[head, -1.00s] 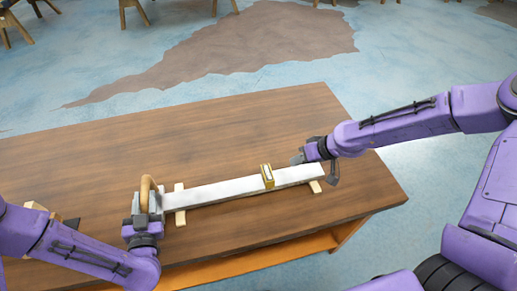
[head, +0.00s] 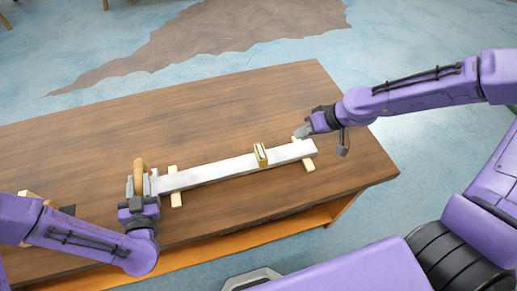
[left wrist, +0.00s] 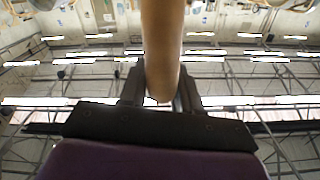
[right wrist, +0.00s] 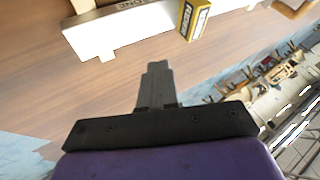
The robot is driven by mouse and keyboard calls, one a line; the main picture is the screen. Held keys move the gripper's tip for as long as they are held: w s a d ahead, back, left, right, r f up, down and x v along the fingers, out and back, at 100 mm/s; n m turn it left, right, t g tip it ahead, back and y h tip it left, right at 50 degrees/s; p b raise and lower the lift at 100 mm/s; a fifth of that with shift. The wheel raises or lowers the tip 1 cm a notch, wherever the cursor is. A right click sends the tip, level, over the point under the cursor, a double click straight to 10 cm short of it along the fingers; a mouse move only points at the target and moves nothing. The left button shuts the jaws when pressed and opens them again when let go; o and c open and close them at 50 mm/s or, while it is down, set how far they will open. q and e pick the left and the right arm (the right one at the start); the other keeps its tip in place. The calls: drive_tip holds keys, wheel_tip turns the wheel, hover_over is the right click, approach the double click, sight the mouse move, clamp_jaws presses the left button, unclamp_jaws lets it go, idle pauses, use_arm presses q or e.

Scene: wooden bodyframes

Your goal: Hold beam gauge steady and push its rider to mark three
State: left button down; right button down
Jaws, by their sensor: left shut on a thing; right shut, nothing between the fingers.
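The beam gauge is a long pale metal bar (head: 215,173) lying across the table on two light wooden feet. Its wooden loop handle (head: 140,168) is at the left end. My left gripper (head: 139,190) is shut on that handle, which also stands between its fingers in the left wrist view (left wrist: 162,45). The yellow rider (head: 260,155) sits on the bar, right of its middle; it also shows in the right wrist view (right wrist: 193,18). My right gripper (head: 322,130) is shut and empty beyond the bar's right end, apart from the rider. No scale marks are readable.
The brown wooden table (head: 90,130) is clear behind the bar. A shelf edge (head: 200,262) runs below its front. A light wooden piece (head: 28,198) lies partly hidden behind my left arm.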

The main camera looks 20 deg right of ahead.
use_arm(q)
drive_tip(key=c, duration=0.7)
unclamp_jaws()
drive_tip(key=s, duration=1.2)
